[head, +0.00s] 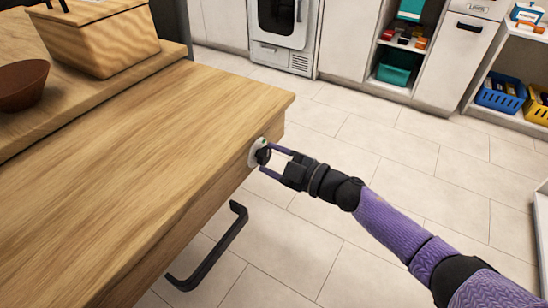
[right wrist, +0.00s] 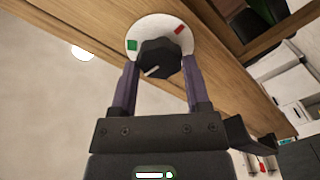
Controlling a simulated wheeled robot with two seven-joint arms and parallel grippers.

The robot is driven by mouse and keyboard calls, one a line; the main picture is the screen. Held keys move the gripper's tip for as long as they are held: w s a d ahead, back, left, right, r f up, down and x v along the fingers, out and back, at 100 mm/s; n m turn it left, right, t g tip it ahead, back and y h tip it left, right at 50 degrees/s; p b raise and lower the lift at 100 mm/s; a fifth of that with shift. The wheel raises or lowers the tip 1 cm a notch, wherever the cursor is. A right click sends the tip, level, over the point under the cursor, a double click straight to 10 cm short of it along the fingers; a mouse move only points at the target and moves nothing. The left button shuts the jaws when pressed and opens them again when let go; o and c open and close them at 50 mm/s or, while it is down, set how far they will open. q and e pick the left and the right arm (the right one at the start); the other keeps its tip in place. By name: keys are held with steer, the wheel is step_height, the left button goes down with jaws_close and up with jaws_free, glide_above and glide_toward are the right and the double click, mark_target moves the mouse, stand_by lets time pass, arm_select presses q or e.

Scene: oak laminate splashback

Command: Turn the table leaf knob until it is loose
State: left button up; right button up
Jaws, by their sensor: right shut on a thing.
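The table leaf knob (head: 262,155) is black and sits on a round white dial plate (head: 254,148) on the end face of the wooden leaf (head: 180,150). In the right wrist view the knob (right wrist: 159,60) has a white pointer line at its lower left. The dial plate (right wrist: 135,32) carries a green mark at left and a red mark at upper right; the line points at neither. My right gripper (head: 268,161) is shut on the knob, with a finger on each side of it in the right wrist view (right wrist: 160,80). My left gripper is not in view.
A black bar handle (head: 215,250) juts out below the leaf. A wooden box (head: 100,40) and a brown bowl (head: 22,85) stand on the surface at left. Tiled floor (head: 400,150) is clear around my right arm; cabinets and shelves line the back.

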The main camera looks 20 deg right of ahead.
steer(key=n, duration=0.3)
steer(key=shift+f+n, duration=0.15)
steer(key=shift+n, duration=0.15)
steer(key=n, duration=0.3)
steer(key=shift+n+b, duration=0.3)
steer(key=shift+b, duration=0.05)
steer(key=n, duration=0.3)
steer(key=shift+f+n+b, duration=0.15)
steer(key=shift+n+b, duration=0.25)
steer(key=n+b, duration=0.1)
steer(key=n, duration=0.3)
steer(key=n+b, duration=0.2)
steer(key=n, duration=0.3)
steer(key=shift+f+n, duration=0.15)
steer(key=shift+n, duration=0.25)
steer(key=n+b, duration=0.2)
steer(key=n, duration=0.3)
steer(key=shift+d+n+b, duration=0.1)
steer(key=shift+n+b, duration=0.2)
steer(key=shift+b, duration=0.05)
steer(key=shift+n, duration=0.3)
arm_select(q)
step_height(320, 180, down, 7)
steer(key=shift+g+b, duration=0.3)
steer(key=shift+b, duration=0.05)
arm_select(e)
steer(key=shift+n, duration=0.6)
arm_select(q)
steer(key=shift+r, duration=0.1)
